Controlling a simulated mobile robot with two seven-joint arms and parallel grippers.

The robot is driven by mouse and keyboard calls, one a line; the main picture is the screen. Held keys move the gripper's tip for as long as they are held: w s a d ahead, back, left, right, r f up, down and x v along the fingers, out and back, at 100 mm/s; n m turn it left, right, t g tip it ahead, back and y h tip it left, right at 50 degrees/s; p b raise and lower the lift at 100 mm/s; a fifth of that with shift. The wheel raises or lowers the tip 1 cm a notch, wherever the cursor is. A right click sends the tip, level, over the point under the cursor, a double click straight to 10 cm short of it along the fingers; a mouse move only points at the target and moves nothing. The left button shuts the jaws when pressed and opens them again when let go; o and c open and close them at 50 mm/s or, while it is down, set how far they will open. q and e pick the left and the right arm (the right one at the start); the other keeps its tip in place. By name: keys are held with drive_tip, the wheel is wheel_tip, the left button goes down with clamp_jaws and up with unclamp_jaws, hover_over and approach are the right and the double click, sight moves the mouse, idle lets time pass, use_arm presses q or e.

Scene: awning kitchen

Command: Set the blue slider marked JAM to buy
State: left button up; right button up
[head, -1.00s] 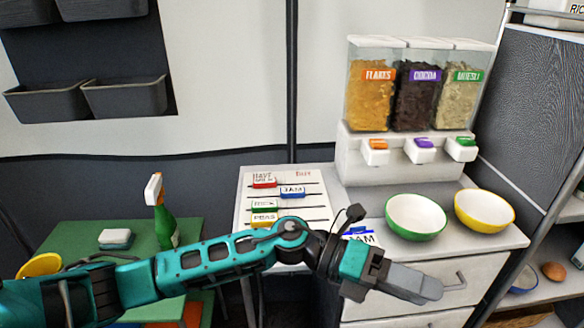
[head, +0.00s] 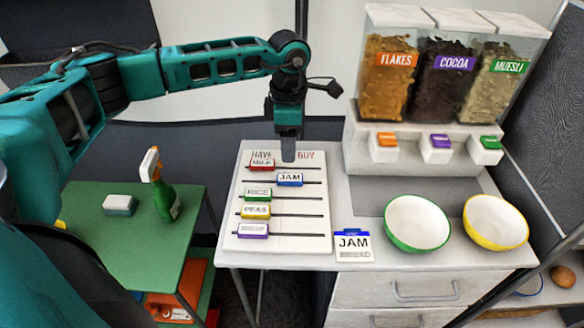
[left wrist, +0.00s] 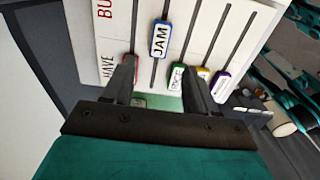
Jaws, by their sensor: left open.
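The blue slider marked JAM (head: 290,180) sits on the second slot of the white board (head: 285,247), a little right of the slot's middle, between the HAVE and BUY sides. It also shows in the left wrist view (left wrist: 160,38), beyond the fingertips. My left gripper (head: 289,158) points down at the board's far edge, near the HAVE and BUY headings, just behind the JAM slider. In the left wrist view its two fingers (left wrist: 160,78) are apart with nothing gripped between them. My right gripper is not in view.
A red MILK slider (head: 262,165), green RICE slider (head: 257,194), yellow PEAS slider (head: 256,211) and purple slider (head: 252,230) sit on the HAVE side. A JAM card (head: 353,246) lies beside the board. Bowls (head: 417,224) and a cereal dispenser (head: 420,150) stand to the right.

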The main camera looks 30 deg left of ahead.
sight(290, 178)
use_arm(q)
wheel_tip(290, 178, down, 10)
drive_tip(key=shift+r, duration=0.15)
idle(0.3)
clamp_jaws()
idle(0.4)
